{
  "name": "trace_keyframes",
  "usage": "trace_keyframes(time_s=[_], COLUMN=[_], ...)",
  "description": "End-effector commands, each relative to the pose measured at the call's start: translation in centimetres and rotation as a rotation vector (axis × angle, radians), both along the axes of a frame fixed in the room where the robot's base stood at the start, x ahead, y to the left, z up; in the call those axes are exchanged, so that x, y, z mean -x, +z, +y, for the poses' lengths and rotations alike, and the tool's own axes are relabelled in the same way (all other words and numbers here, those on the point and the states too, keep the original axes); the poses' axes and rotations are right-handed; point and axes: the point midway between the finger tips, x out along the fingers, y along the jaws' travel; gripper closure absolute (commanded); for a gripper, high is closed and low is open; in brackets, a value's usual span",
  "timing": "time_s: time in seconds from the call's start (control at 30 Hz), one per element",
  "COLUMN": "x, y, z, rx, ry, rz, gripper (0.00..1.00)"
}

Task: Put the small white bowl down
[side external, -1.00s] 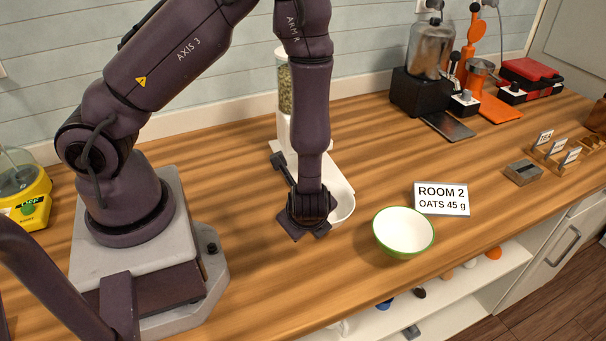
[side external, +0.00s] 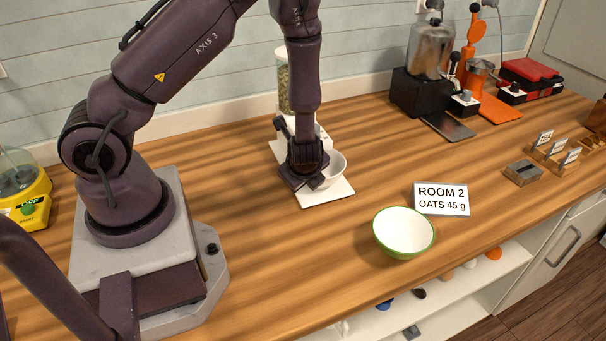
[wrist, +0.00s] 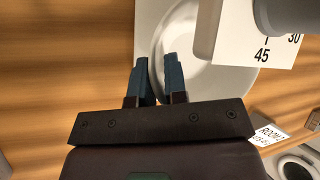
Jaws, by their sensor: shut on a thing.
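The small white bowl (side external: 336,168) is at my gripper, over the white base plate of the dispenser. My gripper (side external: 306,180) points down, shut on the bowl's near-left rim, and hides part of the bowl. In the wrist view, the bowl (wrist: 215,78) lies to the right of and between my gripper's two fingers (wrist: 155,75), with its rim between them. The white plate (side external: 328,195) shows in front of and below the bowl. I cannot tell whether the bowl's base touches it.
The dispenser (side external: 283,85) with a clear tube of grain stands behind my gripper. A green-rimmed bowl (side external: 404,230) and a card reading "ROOM 2 OATS 45 g" (side external: 442,199) are to the right. The counter (side external: 270,260) in front is clear.

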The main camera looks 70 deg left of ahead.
Motion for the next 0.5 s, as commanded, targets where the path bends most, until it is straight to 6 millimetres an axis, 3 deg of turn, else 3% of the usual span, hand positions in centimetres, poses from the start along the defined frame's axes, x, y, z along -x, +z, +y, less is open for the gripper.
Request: trace_keyframes(time_s=[0.17,0.2,0.23,0.5], x=[0.0,0.01,0.0,0.0], y=[-0.27,-0.28,-0.26,-0.18], z=[0.0,-0.03,-0.03,-0.03], rx=[-0.001,0.0,0.0,0.0], ry=[0.0,0.0,0.0,0.001], rz=[0.0,0.001,0.0,-0.001], gripper=[1.0,0.8,0.76,0.76])
